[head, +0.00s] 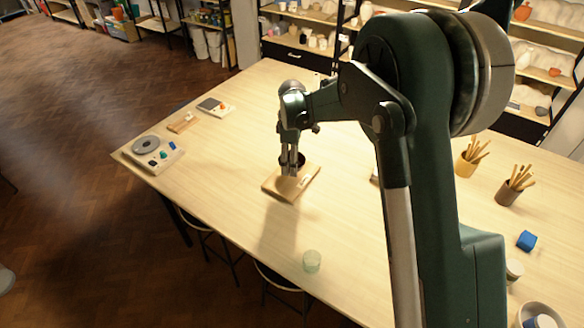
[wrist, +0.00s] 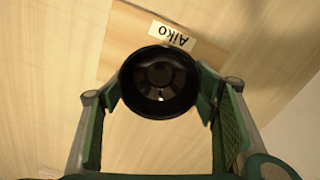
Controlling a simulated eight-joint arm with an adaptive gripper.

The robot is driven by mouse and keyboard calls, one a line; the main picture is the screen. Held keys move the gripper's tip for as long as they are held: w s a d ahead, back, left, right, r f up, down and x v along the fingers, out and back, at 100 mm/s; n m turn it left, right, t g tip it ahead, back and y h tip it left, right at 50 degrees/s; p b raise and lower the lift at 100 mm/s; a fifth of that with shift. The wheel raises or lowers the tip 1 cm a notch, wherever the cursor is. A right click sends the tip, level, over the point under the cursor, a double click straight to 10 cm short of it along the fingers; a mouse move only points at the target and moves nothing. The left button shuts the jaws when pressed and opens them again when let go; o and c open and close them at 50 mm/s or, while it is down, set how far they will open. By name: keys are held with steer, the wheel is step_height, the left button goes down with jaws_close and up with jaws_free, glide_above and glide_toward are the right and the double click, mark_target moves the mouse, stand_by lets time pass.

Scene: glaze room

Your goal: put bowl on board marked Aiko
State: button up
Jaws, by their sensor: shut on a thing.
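A small dark bowl (wrist: 158,82) is between the fingers of my gripper (wrist: 160,100) in the wrist view, its opening facing the camera. In the head view the dark bowl (head: 300,160) is partly hidden behind my gripper (head: 290,171), which points down over the table. My gripper is shut on the bowl. The light wooden board (wrist: 125,40) has a white label reading "Aiko" (wrist: 173,33) just beyond the bowl. In the head view the board (head: 280,190) lies under the gripper. I cannot tell whether the bowl touches the board.
Tool pots (head: 467,163) stand at right.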

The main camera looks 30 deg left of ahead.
steer(key=shift+f, duration=1.75)
steer(key=shift+f, duration=0.2)
steer(key=o, duration=0.9)
steer(key=shift+o, duration=0.2)
steer(key=shift+r, duration=0.25)
step_height(320, 180, up, 12)
